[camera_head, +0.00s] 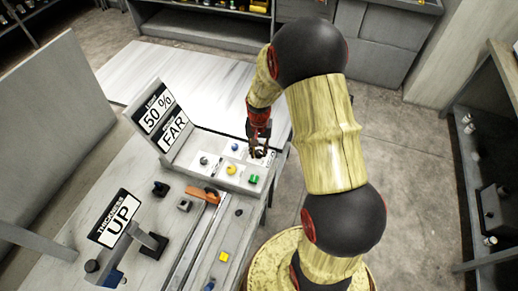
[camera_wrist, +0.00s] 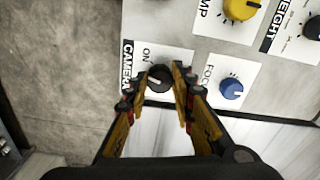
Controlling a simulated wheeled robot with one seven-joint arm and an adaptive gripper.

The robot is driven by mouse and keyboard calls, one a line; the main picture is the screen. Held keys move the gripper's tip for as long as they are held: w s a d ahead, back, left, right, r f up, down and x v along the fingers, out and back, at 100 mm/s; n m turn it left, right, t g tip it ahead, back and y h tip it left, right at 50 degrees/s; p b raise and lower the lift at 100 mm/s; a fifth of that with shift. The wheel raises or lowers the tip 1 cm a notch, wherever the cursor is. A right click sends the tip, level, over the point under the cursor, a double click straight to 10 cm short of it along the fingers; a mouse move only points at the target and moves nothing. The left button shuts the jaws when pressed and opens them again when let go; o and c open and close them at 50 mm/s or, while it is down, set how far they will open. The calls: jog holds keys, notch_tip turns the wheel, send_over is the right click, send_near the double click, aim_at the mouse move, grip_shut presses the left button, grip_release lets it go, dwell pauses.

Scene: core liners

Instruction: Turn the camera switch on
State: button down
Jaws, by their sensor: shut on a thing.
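The camera switch (camera_wrist: 159,79) is a black round knob with a small white mark, on a white plate labelled CAMERA and ON. In the wrist view the mark is on the knob's left part, while the word ON stands just above the knob. My gripper (camera_wrist: 162,84) has its two fingers on either side of the knob and is shut on it. In the head view my gripper (camera_head: 258,148) reaches down to the back right of the control panel (camera_head: 205,176); the knob is largely hidden there by the fingers.
A blue focus knob (camera_wrist: 231,89) sits close to the right of my fingers in the wrist view. A yellow knob (camera_wrist: 240,9) is farther up. In the head view a green button (camera_head: 253,179) and a sign reading 50 % and FAR (camera_head: 160,118) stand nearby.

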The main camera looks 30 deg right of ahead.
aim_at(259, 152)
jog(key=m+p, duration=0.1)
jog(key=m, duration=0.4)
jog(key=shift+m, duration=0.3)
dwell(0.4)
jog(key=c, duration=1.5)
grip_release()
notch_tip(259, 152, up, 12)
